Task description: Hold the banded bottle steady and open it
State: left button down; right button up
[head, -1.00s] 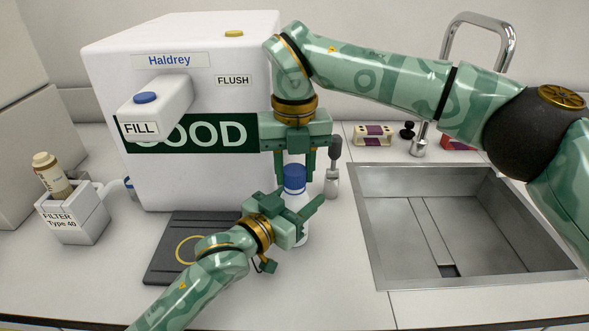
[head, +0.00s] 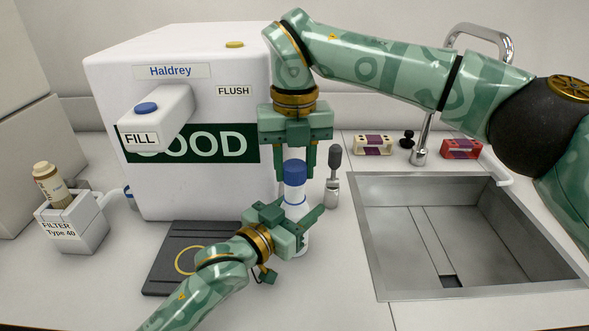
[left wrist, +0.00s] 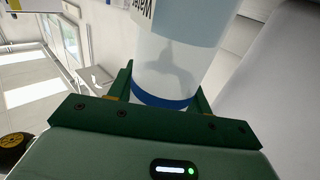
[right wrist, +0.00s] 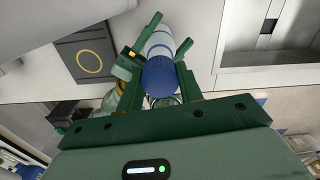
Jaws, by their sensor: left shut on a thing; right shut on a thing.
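The banded bottle (head: 296,209) stands upright in front of the white machine, pale with a blue band and a blue cap (head: 295,172). My left gripper (head: 293,222) is shut around its body from the front left. The left wrist view shows the translucent body (left wrist: 172,65) between both fingers, with the blue band low between them. My right gripper (head: 295,172) points down from above and is shut on the cap. The right wrist view shows the cap (right wrist: 160,77) between its fingers, in line with the bottle. I cannot tell whether the cap is loose.
The white machine (head: 200,190) stands behind, with a dark mat (head: 165,270) before it. A grey-topped tool (head: 332,185) stands close right of the bottle. The sink (head: 365,240) is further right. A filter holder (head: 75,232) is at far left.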

notch_tip(320, 180, up, 3)
jog(key=shift+f, duration=0.1)
pick_arm(q)
jog(key=c, duration=0.6)
grip_release()
jog(key=shift+o, duration=0.2)
